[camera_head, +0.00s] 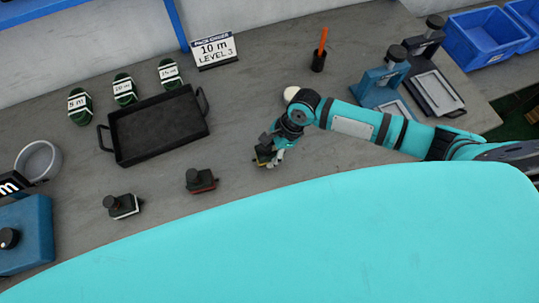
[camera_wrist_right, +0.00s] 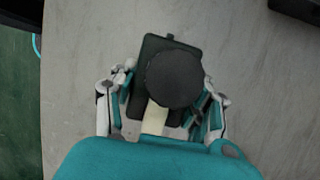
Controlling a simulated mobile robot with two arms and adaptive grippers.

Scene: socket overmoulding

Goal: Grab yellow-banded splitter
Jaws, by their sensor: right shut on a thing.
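The yellow-banded splitter (camera_head: 264,154) is a small dark block, partly hidden by my right gripper (camera_head: 268,158) in the head view. In the right wrist view the splitter (camera_wrist_right: 150,85) shows as a dark body with a round black knob on top and a pale strip toward me. The fingers of my right gripper (camera_wrist_right: 165,112) are on both sides of it, shut on it. A red-banded splitter (camera_head: 201,181) and a white-banded splitter (camera_head: 123,206) stand to the left on the table. My left gripper is not in view.
A black tray (camera_head: 157,140) with handles lies at the back left, with several green coils behind it. Blue and dark presses (camera_head: 385,78) stand at the back right. The grey table (camera_head: 235,120) is clear between tray and gripper.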

